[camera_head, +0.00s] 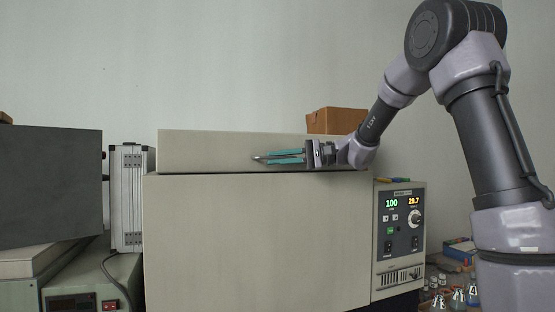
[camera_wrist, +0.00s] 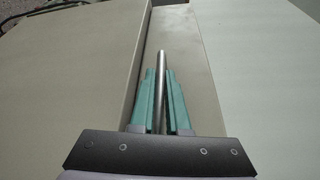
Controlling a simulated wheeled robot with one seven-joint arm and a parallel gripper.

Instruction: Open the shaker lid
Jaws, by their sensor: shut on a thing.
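The shaker is a large beige box (camera_head: 255,235) with a flat beige lid (camera_head: 215,145) along its top. The lid lies down, with a thin dark seam under its front edge. My gripper (camera_head: 270,157) reaches in from the right across the lid's front, its teal fingers pointing left. In the wrist view my gripper (camera_wrist: 161,95) is shut on a thin metal handle bar (camera_wrist: 162,62), which runs between the fingers and sticks out past their tips. The handle's mounts are hidden by my gripper.
A control panel (camera_head: 400,268) with lit displays is on the shaker's right. A cardboard box (camera_head: 336,121) shows behind the lid. A silver case (camera_head: 128,198) and a dark grey box (camera_head: 50,185) stand to the left. Small flasks (camera_head: 457,298) stand at the lower right. Above the lid is free.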

